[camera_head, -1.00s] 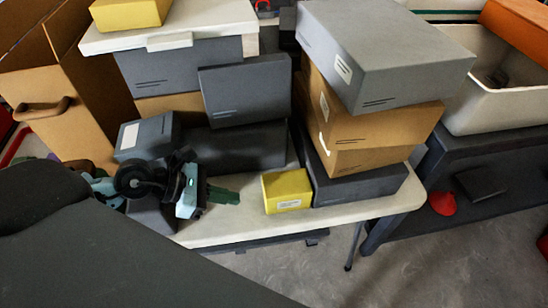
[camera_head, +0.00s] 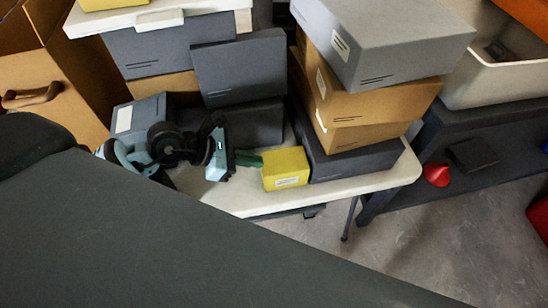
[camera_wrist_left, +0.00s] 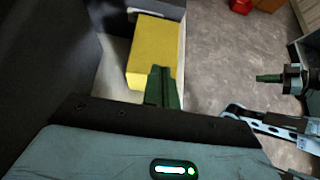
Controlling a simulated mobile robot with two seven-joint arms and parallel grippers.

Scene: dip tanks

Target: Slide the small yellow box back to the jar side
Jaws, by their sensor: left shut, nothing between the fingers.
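The small yellow box (camera_head: 285,168) stands upright on the cream table near its front edge, right beside the low dark box under the stack. My left gripper (camera_head: 250,159) is shut and empty, with its green fingertips at the box's left side. In the left wrist view, the fingertips (camera_wrist_left: 162,88) overlap the near end of the yellow box (camera_wrist_left: 152,50); I cannot tell whether they touch it. What looks like my right gripper (camera_wrist_left: 270,78) shows at the right of that view, with its jaw state unclear. I see no jar.
Dark grey boxes (camera_head: 240,68) stand behind my left gripper. A stack of brown boxes (camera_head: 365,105) with a grey one on top rises behind and right of the yellow box. The table's front strip (camera_head: 365,182) is bare. Another yellow box (camera_head: 100,4) lies upper left.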

